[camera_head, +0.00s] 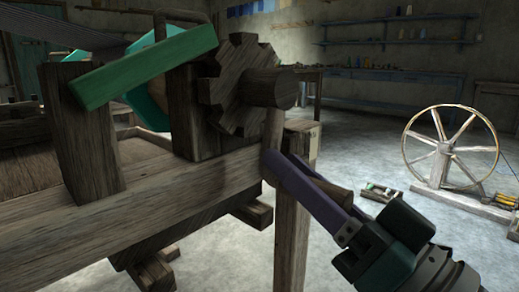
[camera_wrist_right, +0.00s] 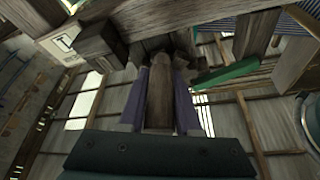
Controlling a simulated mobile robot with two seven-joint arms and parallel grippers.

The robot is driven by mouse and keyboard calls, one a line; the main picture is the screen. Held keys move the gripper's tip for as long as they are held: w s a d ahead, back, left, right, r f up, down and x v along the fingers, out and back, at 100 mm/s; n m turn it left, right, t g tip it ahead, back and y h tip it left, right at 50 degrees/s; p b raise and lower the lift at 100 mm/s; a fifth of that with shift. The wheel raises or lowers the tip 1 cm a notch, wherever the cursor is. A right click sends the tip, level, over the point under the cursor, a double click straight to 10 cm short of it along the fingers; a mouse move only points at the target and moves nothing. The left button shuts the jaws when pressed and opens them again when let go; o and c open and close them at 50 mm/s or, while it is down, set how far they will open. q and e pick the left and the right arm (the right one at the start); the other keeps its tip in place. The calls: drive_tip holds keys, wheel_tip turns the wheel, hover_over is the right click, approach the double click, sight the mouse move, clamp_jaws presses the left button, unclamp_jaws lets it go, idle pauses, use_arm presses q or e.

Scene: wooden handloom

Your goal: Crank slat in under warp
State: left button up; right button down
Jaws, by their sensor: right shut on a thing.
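My right gripper (camera_head: 285,172) has its purple fingers shut around the brown wooden crank handle (camera_head: 335,192). In the right wrist view the handle (camera_wrist_right: 159,98) lies lengthwise between the two fingers. The crank hangs below the end of the round shaft (camera_head: 272,88), beside the toothed wooden wheel (camera_head: 228,95). A green slat (camera_head: 145,68) slants across the front of the loom, its lower left end at the short post and its other end near the wheel. It also shows in the right wrist view (camera_wrist_right: 226,73). Dark warp threads (camera_head: 60,28) stretch at the upper left. My left gripper is not seen.
The loom's thick side beam (camera_head: 160,208) runs below the wheel, and a leg (camera_head: 291,245) stands close to my right gripper. A spoked spinning wheel (camera_head: 452,150) stands on the floor at right. Open floor (camera_head: 350,150) lies between. Shelves line the back wall.

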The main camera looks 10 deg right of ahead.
drive_tip(key=s+a+r+m+g+h+p, duration=0.1)
drive_tip(key=s+a+r+m+h+p, duration=0.1)
drive_tip(key=m+p, duration=0.7)
drive_tip(key=s+a+r+m+g+h+p, duration=0.2)
drive_tip(key=r+m+p, duration=0.4)
drive_tip(key=m+p, duration=0.3)
drive_tip(key=shift+a+h+p, duration=0.6)
drive_tip(key=shift+h+p, duration=0.5)
drive_tip(key=shift+p, duration=1.3)
drive_tip(key=c, duration=0.6)
unclamp_jaws()
drive_tip(key=shift+s, duration=0.15)
